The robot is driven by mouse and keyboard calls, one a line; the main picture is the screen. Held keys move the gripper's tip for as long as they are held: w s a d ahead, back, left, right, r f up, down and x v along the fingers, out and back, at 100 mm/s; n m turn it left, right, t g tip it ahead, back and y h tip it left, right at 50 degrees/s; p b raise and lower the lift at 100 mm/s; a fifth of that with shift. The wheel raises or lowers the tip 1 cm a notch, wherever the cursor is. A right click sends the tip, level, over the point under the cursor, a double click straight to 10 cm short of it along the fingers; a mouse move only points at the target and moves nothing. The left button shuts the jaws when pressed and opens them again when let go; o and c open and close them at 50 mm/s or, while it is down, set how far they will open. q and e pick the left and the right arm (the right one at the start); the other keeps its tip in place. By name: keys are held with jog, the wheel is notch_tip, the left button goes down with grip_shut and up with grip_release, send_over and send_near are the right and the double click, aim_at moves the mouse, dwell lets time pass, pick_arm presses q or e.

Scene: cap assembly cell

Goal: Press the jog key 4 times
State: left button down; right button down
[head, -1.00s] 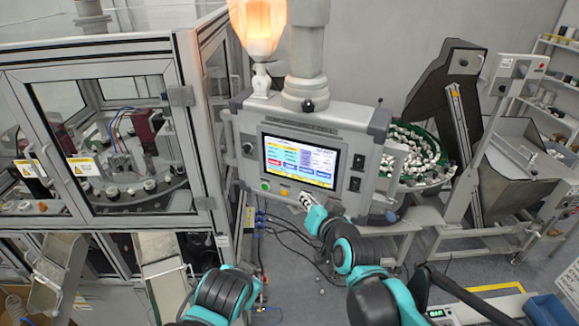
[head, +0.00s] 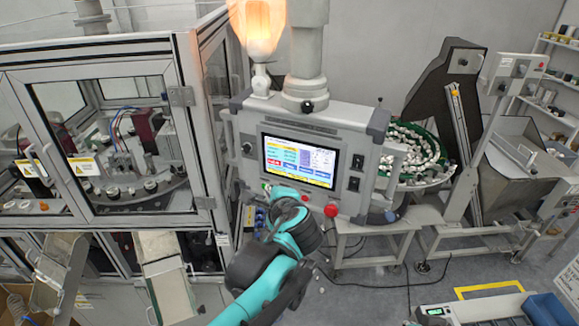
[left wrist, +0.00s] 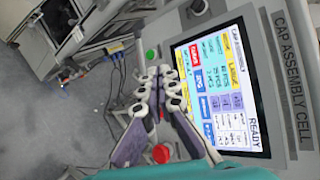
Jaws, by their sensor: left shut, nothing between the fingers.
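The control panel (head: 350,125) carries a lit screen (head: 298,160), which also shows sideways in the left wrist view (left wrist: 218,90) with the word READY. Coloured touch keys line the screen's lower edge; I cannot read which one is the jog key. A green button (left wrist: 150,55) and a red knob (left wrist: 160,153) sit below the screen; the red knob shows in the head view (head: 331,210). My left gripper (left wrist: 160,72) is shut and empty in front of the panel's button row, covering part of it. In the head view its fingers are mostly hidden by my wrist. My right gripper is out of view.
A glass-fronted machine cabinet (head: 120,150) stands left of the panel. A bowl feeder (head: 415,155) with white caps stands to the right. A lamp (head: 258,25) glows above. Cables hang below the panel.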

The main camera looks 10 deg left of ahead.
aim_at(290, 166)
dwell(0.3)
pick_arm(q)
jog(key=shift+w+d+b, duration=0.3)
jog(key=shift+w+b, duration=0.05)
jog(key=shift+w, duration=1.1)
jog(key=shift+w+d+b, duration=0.25)
jog(key=shift+w+b, duration=0.05)
jog(key=shift+w, duration=1.15)
jog(key=shift+w+d+b, duration=0.3)
jog(key=shift+w+b, duration=0.05)
jog(key=shift+w, duration=1.1)
jog(key=shift+w+d, duration=0.1)
jog(key=shift+w, duration=0.3)
jog(key=shift+w, duration=0.3)
jog(key=shift+s, duration=0.75)
jog(key=shift+s, duration=0.1)
